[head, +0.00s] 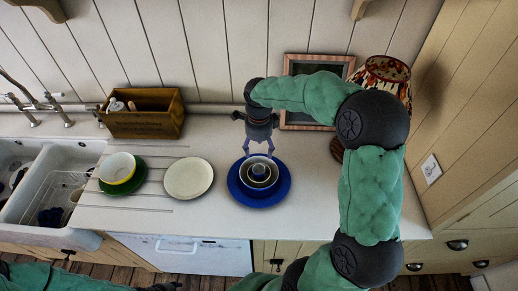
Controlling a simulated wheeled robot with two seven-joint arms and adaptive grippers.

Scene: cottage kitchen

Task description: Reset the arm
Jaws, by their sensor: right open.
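My right arm (371,195), in a green sleeve with dark joints, rises from the bottom right and bends left over the counter. My right gripper (258,151) points down with its fingers open, above a stack of nested bowls (259,173) on a blue plate (281,190). Whether the fingertips touch the bowl rim is hard to tell. A small part of my left arm (70,278) shows at the bottom left edge. A dark piece at its end (165,287) is cut off by the frame, so the left gripper's fingers do not show.
A cream plate (189,178) and a yellow-white bowl (117,168) on a green plate (136,183) stand left on the counter. A wooden box (143,122), a framed picture (299,123) and a patterned lamp (386,72) stand at the back. The sink (40,215) is far left.

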